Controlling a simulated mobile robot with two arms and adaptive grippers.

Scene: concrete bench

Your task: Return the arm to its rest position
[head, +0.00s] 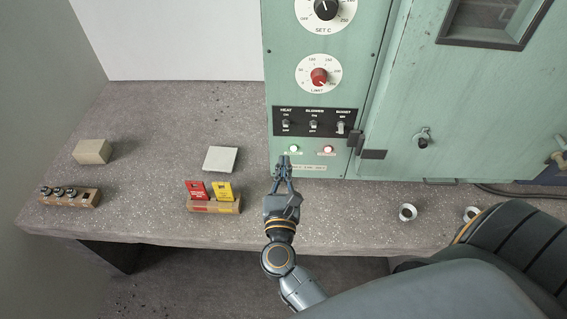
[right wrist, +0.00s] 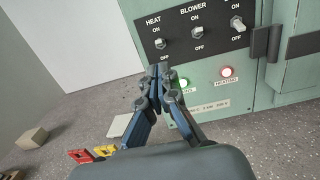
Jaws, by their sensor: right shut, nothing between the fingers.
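My right gripper (head: 283,160) is shut and empty, its fingertips together in front of the lower left of the green oven's control panel. It also shows in the right wrist view (right wrist: 161,76), with the tips just below the HEAT switch (right wrist: 160,43) as seen there. My right arm (head: 284,262) reaches up from the bottom of the head view over the bench's front edge. My left gripper is not in view.
The green oven (head: 350,160) stands on the concrete bench (head: 140,130). Its green lamp (head: 294,148) and red lamp (head: 327,149) look lit. A holder (head: 214,207) bears red and yellow tags.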

